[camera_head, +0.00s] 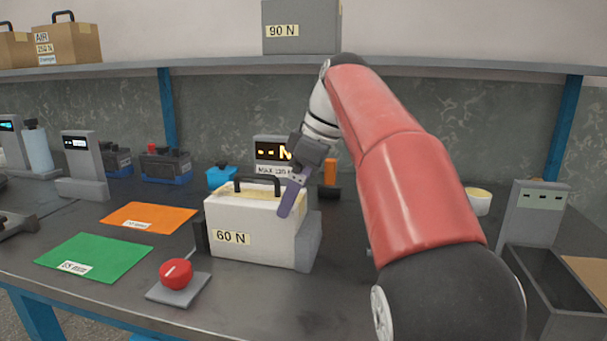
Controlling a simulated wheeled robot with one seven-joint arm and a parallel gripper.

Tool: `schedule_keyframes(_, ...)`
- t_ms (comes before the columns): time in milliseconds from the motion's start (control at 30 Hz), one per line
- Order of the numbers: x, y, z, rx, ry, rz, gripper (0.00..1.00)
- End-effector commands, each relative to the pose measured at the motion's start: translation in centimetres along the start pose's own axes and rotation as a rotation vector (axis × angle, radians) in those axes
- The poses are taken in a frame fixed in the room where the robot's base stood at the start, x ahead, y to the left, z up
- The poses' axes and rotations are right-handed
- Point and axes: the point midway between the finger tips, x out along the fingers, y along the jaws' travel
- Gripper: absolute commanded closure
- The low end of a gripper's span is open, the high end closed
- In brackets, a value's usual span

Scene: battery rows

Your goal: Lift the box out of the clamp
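A red knob (177,273) on a grey plate is in front of the box. Green (95,257) and orange (150,217) mats lie to the left. A blue-lidded item (222,176) stands behind. A grey bin (555,290) is at right. A shelf (230,63) runs above.

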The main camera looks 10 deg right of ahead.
Motion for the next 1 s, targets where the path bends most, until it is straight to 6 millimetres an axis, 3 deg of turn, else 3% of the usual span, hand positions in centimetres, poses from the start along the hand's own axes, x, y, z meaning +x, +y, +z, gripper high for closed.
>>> schedule_keyframes(100,2.0,-0.1,0.0,0.0,-0.001,-0.004,0.0)
schedule_keyframes(300,4.2,0.0,0.0,-0.001,0.0,0.0,0.0)
schedule_keyframes(667,4.8,0.0,0.0,0.0,0.0,0.001,0.0)
schedule_keyframes(1000,4.8,0.0,0.0,0.001,0.0,0.001,0.42)
